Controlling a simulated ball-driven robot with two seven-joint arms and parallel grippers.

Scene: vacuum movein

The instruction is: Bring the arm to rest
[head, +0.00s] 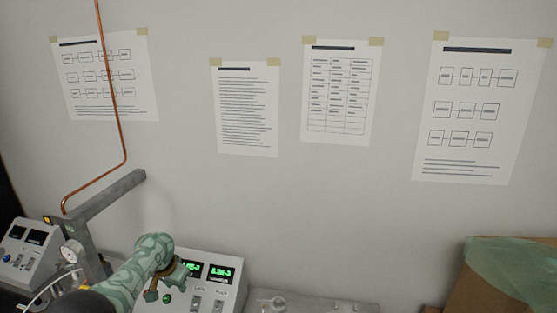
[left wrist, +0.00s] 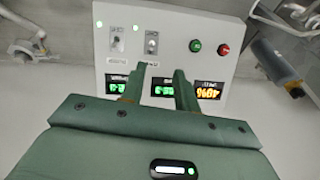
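My left arm comes in from the bottom left of the head view. It is pale green with a darker pattern. My left gripper (head: 172,285) is small there, in front of a white control box (head: 232,292) with green digits. In the left wrist view my left gripper (left wrist: 159,72) shows two green fingers with a gap between them. Nothing is held in the gap. The control box (left wrist: 175,28) lies beyond the fingertips, with switches, a green and a red button, and lit displays partly hidden by the fingers. My right gripper is in neither view.
A grey bracket (head: 105,192), a copper pipe (head: 112,80) and a round gauge (head: 72,252) stand near the arm. A second instrument box (head: 30,258) is at far left. A cardboard box (head: 480,295) with green film is at right. The papered wall is behind.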

